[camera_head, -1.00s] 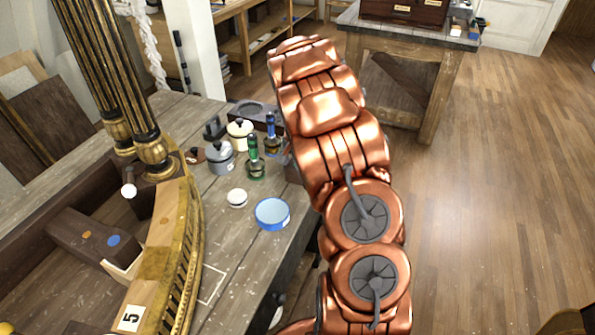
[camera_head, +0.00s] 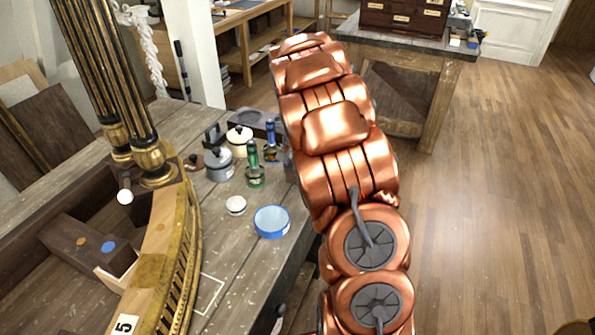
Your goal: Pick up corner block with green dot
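No corner block with a green dot shows in the camera_head view. A dark wooden block (camera_head: 75,253) at the lower left, inside the gilt console frame, bears a blue dot and a small brown dot. The gilt console (camera_head: 165,255) lies on the workbench, with its fluted legs rising at the upper left. My copper arm crosses the middle of the view, over the bench's right edge. My gripper is out of view.
The workbench (camera_head: 225,275) holds a blue-rimmed dish (camera_head: 272,222), a small white-lidded jar (camera_head: 235,205), green bottle (camera_head: 255,172), blue bottle (camera_head: 271,145) and grey pot (camera_head: 219,165). Another table (camera_head: 435,110) stands behind; open floor (camera_head: 500,190) lies to the right.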

